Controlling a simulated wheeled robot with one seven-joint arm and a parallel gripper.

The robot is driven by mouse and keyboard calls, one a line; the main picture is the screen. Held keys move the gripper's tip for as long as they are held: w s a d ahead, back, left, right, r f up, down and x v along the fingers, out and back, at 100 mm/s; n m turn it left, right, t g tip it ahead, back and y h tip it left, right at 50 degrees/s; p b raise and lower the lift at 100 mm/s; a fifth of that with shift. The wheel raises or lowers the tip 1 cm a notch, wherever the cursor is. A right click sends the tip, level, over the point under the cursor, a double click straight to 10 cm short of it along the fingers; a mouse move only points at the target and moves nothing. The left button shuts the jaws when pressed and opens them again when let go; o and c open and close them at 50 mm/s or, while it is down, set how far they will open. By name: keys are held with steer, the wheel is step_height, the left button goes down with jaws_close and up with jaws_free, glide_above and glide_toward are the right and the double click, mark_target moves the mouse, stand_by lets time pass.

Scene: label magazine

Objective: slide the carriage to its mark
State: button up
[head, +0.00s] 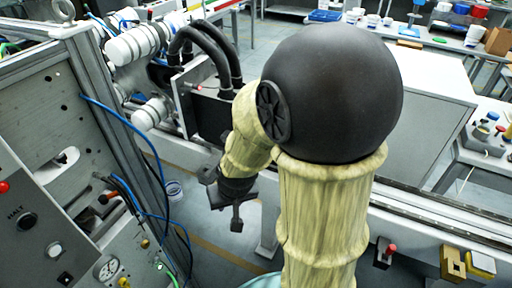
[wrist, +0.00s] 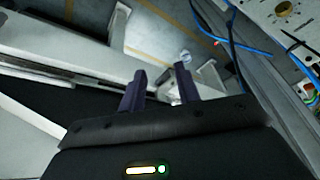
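I cannot tell for sure which part is the carriage, and I see no clear mark for it. By the front rail at the lower right of the head view are a small dark block with a red knob (head: 384,252), a yellow block (head: 452,264) and a second yellow piece with a pale top (head: 481,264). My gripper (head: 226,212) hangs over the floor left of centre, well left of these parts. In the wrist view my gripper's two dark fingers (wrist: 160,84) stand apart with nothing held between them. My arm hides part of the bench and rail.
A grey machine panel (head: 35,115) with knobs, a gauge and loose blue hoses stands at the left. A black box with thick hoses (head: 208,110) is behind my gripper. A long pale rail (head: 430,222) runs along the bench.

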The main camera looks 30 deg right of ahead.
steer(key=w+d+f+m+t+h+b, duration=0.1)
steer(key=w+d+f+m+t+h, duration=0.1)
steer(key=w+f+m+t, duration=0.3)
steer(key=w+d+f+m+t+h, duration=0.1)
steer(key=w+d+f+h, duration=0.15)
steer(key=w, duration=0.45)
steer(key=d+t+h, duration=0.1)
steer(key=h, duration=0.1)
steer(key=s+d+t+h, duration=0.1)
steer(key=h, duration=0.2)
steer(key=d+m+t+h+b, duration=0.1)
steer(key=h, duration=0.1)
steer(key=shift+s+f+t+h, duration=0.1)
steer(key=shift+s+t+h, duration=0.15)
steer(key=shift+t, duration=0.05)
steer(key=p+x, duration=0.4)
steer(key=x, duration=1.3)
steer(key=shift+w+d+p, duration=0.15)
steer(key=shift+w+p, duration=0.05)
steer(key=shift+p, duration=0.1)
